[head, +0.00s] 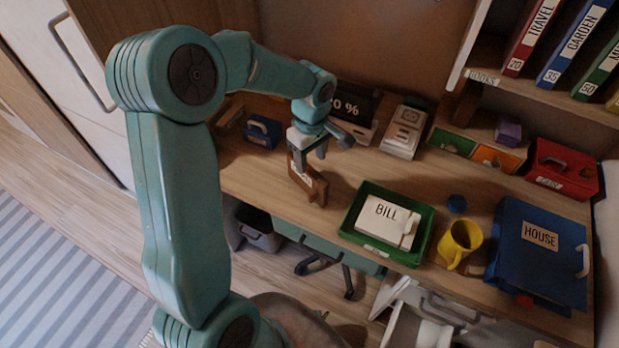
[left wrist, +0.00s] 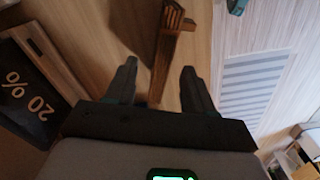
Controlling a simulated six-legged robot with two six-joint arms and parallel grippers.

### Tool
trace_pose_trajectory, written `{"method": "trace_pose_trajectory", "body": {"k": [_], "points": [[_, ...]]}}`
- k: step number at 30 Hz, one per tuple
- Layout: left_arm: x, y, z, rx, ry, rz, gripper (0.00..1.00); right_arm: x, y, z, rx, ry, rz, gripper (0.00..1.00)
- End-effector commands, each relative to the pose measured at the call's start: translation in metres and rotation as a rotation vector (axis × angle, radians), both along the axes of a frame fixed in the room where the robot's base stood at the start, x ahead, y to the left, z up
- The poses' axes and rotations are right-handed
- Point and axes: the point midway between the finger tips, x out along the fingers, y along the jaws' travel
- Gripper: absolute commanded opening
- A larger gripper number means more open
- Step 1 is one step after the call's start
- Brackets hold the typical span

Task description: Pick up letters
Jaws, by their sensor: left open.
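White letters marked BILL (head: 385,215) lie in a green tray (head: 353,231) on the desk in the head view. A brown wooden holder (head: 312,188) with a partly covered pale label stands near the desk's front edge. My left gripper (head: 318,150) is open and empty just above and beside this holder. In the left wrist view the holder (left wrist: 166,50) reaches into the space between my open fingers (left wrist: 159,64); I cannot tell whether they touch it. My right gripper is not in view.
A dark sign (head: 352,108) and a white device (head: 404,131) stand at the back. The desk between holder and tray is clear.

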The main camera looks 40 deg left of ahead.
Motion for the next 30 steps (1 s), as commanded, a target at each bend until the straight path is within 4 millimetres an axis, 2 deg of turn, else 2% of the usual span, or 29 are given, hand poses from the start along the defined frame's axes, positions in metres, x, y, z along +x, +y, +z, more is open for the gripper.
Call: {"method": "trace_pose_trajectory", "body": {"k": [8, 15, 23, 24, 28, 29, 30], "points": [[0.0, 0.001, -0.025, -0.002, 0.004, -0.001, 0.53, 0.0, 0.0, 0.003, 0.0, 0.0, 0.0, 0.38], [-0.001, 0.005, -0.062, -0.002, 0.003, -0.002, 0.53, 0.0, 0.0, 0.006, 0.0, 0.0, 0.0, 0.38], [0.0, 0.005, -0.067, 0.0, 0.0, -0.001, 0.53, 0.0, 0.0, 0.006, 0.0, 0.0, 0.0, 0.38], [0.0, 0.005, -0.067, 0.0, 0.0, -0.001, 0.5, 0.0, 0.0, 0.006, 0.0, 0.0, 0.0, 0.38], [0.0, 0.005, -0.067, 0.0, 0.0, -0.001, 0.08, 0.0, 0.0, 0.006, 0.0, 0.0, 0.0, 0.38], [0.0, 0.005, -0.067, 0.0, 0.0, -0.001, 0.0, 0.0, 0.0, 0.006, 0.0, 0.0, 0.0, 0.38], [0.0, 0.005, -0.067, 0.0, 0.0, -0.001, 0.0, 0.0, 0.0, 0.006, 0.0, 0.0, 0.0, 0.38]]}}
